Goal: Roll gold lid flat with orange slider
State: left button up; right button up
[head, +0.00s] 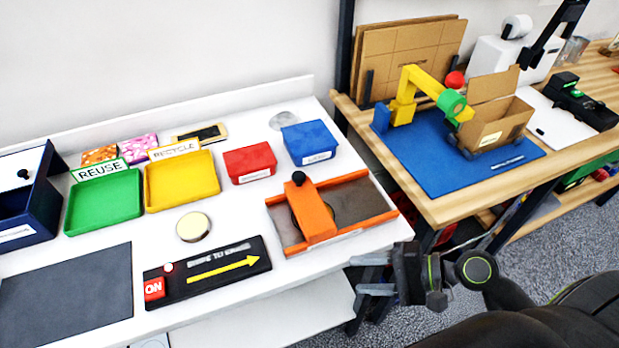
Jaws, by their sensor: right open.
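The orange slider (312,212) with a black knob (298,177) sits across a flat grey-brown bed between orange rails (338,188), on the right part of the white table. The rim of a round thing shows at the slider's left edge; the slider hides most of it, so I cannot tell if it is the gold lid. A round pale disc with a gold rim (193,227) lies on the table left of the slider. My right gripper (370,274) is open and empty, beyond the table's front edge, below and right of the slider. My left gripper is out of view.
A black board with a yellow arrow (222,269) and red ON button (154,288) lies in front. Green (104,204), yellow (181,182), red (249,162) and blue (309,143) bins stand behind. A wooden table (432,207) stands at right.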

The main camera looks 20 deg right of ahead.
aim_at(304, 177)
jog(key=w+d+r+m+t, duration=0.1)
jog(key=w+d+r+m, duration=0.1)
jog(key=m, duration=0.2)
jog(key=w+d+r+m+t+y, duration=0.1)
jog(key=w+d+r+m+t, duration=0.1)
jog(key=m, duration=0.3)
jog(key=w+d+r+m+t, duration=0.2)
jog(key=w+d+r+m, duration=0.1)
jog(key=r+m, duration=0.1)
jog(key=shift+w+d+r+m+y, duration=0.2)
jog(key=shift+d+m+y, duration=0.1)
jog(key=shift+m+y, duration=0.15)
jog(key=shift+w+d+r+m, duration=0.2)
jog(key=shift+w+m, duration=0.1)
jog(key=shift+m, duration=0.15)
jog(key=p+x, duration=0.4)
jog(key=x, duration=1.2)
jog(key=shift+d+r, duration=0.1)
jog(key=shift+w+a+p, duration=0.3)
jog(key=shift+w+a, duration=0.2)
jog(key=shift+c, duration=0.2)
grip_shut()
